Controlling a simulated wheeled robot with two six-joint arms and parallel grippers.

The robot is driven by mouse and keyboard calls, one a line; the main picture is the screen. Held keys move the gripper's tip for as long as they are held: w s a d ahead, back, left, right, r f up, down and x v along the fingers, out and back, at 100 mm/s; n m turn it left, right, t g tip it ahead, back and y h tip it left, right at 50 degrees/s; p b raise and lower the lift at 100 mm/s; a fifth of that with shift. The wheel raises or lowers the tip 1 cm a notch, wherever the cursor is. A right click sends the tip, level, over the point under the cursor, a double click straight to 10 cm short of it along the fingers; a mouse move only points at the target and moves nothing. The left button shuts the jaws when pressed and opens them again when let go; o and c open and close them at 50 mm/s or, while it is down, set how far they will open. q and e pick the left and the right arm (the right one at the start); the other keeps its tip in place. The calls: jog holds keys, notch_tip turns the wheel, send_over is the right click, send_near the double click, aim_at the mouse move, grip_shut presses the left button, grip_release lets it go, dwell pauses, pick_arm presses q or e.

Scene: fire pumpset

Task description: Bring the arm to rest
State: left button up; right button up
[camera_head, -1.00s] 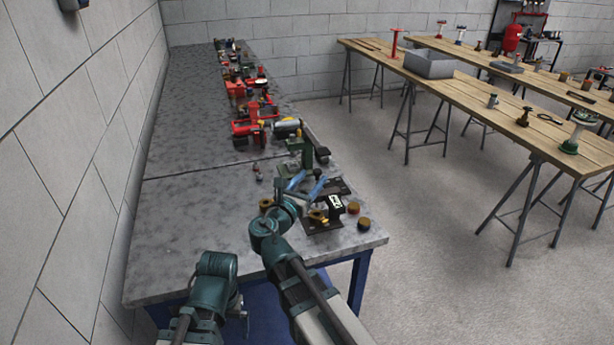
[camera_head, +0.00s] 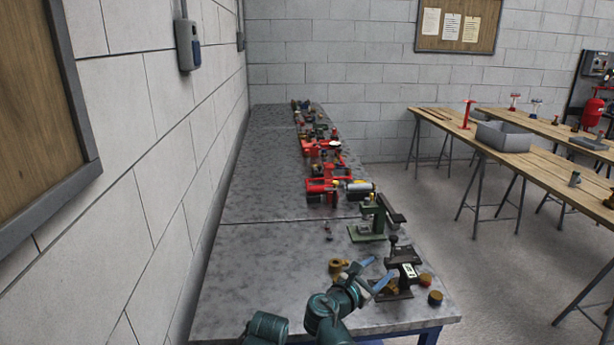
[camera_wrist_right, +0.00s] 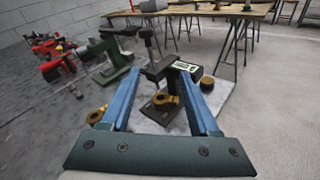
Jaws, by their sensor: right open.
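My right gripper (camera_head: 380,270) shows in the head view with two blue fingers, spread apart and empty, above the near end of the grey bench (camera_head: 255,275). In the right wrist view the open fingers (camera_wrist_right: 160,73) point toward a black bench device (camera_wrist_right: 160,70) with a white label. That device (camera_head: 405,262) stands just right of the fingers in the head view. A brass fitting (camera_wrist_right: 165,101) appears between the fingers, apparently below them. My left arm shows only as a teal link at the bottom edge; its gripper is not in view.
A green stand (camera_head: 372,222) and red pump parts (camera_head: 322,187) line the bench beyond. A brass fitting (camera_head: 338,266) lies left of the fingers; brass caps (camera_head: 435,298) sit near the right edge. A block wall (camera_head: 140,170) runs along the left. Wooden tables (camera_head: 535,165) stand right.

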jog(key=s+a+f+m+g+y+p, duration=0.2)
jog(key=s+a+f+m+g+y, duration=0.45)
jog(key=s+f+m, duration=0.4)
jog(key=s+a+f+m+g+y+p, duration=0.1)
jog(key=s+a+f+m+g+y, duration=0.3)
jog(key=s+a+m, duration=0.4)
jog(key=shift+a+m+g+p, duration=0.4)
jog(key=shift+a+m, duration=0.35)
jog(key=shift+a, duration=0.25)
